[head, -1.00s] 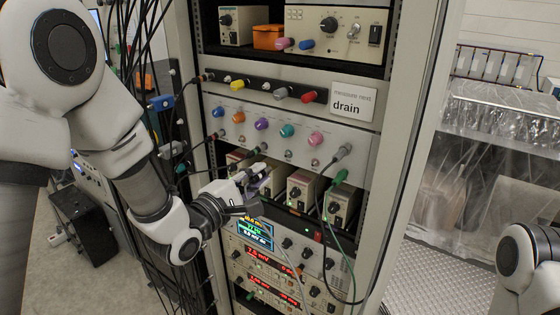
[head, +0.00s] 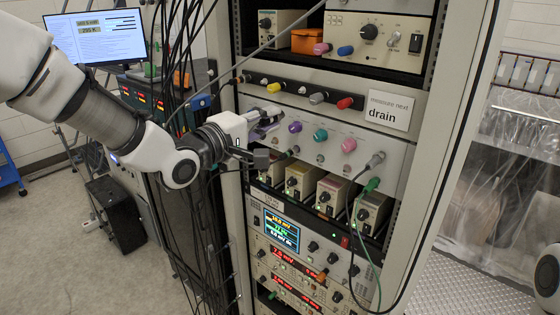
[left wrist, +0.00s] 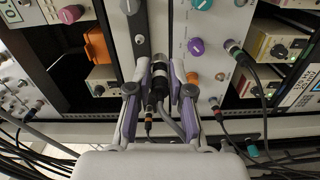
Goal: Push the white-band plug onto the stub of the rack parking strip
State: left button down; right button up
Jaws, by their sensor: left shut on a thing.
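My left gripper (head: 270,117) is shut in front of the left end of the knob panel, just below the rack parking strip (head: 288,90). In the left wrist view, the two fingers (left wrist: 160,84) close on a dark plug, the white-band plug (left wrist: 158,80); its band is hard to make out. A grey cable (left wrist: 172,118) trails from it. The strip carries a yellow cap (head: 273,87), a grey cap (head: 318,97) and a red cap (head: 345,103), with small pale stubs between them. In the wrist view a bare pale stub (left wrist: 138,39) shows left of the fingers. My right gripper is out of view.
Purple (head: 295,127), teal (head: 320,135) and pink (head: 348,144) knobs stick out beside the gripper. Small modules (head: 300,181) sit below. A "drain" card (head: 388,111) is at the strip's right end. Dark cables (head: 190,70) hang along the rack's left side.

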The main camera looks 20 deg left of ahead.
aim_at(299, 91)
pick_arm(q)
jog(key=r, duration=0.3)
jog(key=shift+s+a+r+m, duration=0.15)
jog(key=shift+s+a+m, duration=0.1)
jog(key=shift+s+m, duration=0.15)
jog(key=shift+w, duration=0.5)
jog(key=x, duration=0.4)
jog(key=shift+d+b, duration=0.1)
jog(key=shift+b, duration=0.25)
jog(key=shift+x, duration=0.75)
jog(key=shift+p, duration=0.3)
jog(key=shift+p+x, duration=0.5)
jog(key=shift+x, duration=0.35)
